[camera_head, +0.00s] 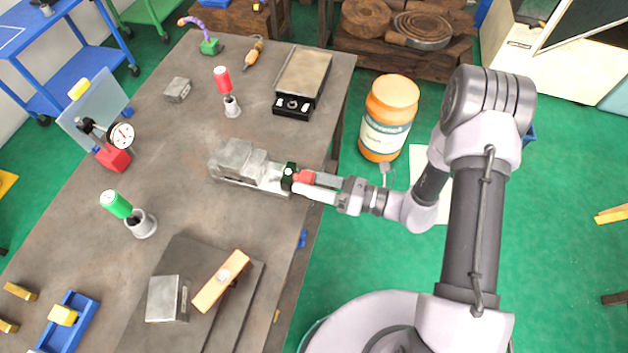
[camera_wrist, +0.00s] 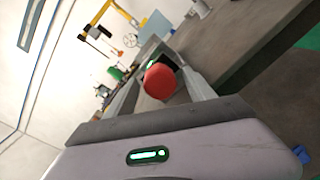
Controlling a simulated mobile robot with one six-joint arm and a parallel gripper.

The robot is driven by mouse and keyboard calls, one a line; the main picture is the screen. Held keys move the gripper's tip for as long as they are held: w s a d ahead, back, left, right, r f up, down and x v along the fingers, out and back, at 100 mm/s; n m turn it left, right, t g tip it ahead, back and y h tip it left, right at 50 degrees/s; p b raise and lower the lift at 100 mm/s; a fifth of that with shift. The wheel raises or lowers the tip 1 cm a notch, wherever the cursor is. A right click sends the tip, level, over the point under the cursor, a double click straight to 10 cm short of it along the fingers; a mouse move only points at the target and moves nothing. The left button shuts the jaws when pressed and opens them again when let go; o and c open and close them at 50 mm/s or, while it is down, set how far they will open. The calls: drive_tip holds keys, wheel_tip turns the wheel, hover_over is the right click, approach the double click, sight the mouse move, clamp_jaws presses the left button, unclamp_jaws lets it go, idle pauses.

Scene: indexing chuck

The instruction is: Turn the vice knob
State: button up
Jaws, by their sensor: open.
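The grey metal vice (camera_head: 240,165) lies near the right edge of the workbench in the head view. Its red knob (camera_head: 305,178) is at its right end, beside a dark green part (camera_head: 289,176). My gripper (camera_head: 309,184) reaches in from the right, with its fingers at the knob. In the wrist view the round red knob (camera_wrist: 160,80) sits between the two spread fingers of my gripper (camera_wrist: 165,77). Gaps seem to show on both sides of the knob; I cannot tell whether either finger touches it. The vice body is mostly hidden behind the knob in the wrist view.
The workbench (camera_head: 190,140) holds a scale (camera_head: 302,78), a red-handled tool (camera_head: 226,90), a green-handled tool (camera_head: 125,212), a dial gauge (camera_head: 121,136) and a metal block (camera_head: 167,298). An orange-lidded barrel (camera_head: 388,117) stands on the green floor behind my arm.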

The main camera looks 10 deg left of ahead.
drive_tip(key=s+d+p, duration=0.2)
drive_tip(key=d, duration=1.5)
drive_tip(key=shift+d+r+p, duration=0.15)
drive_tip(key=shift+p, duration=0.2)
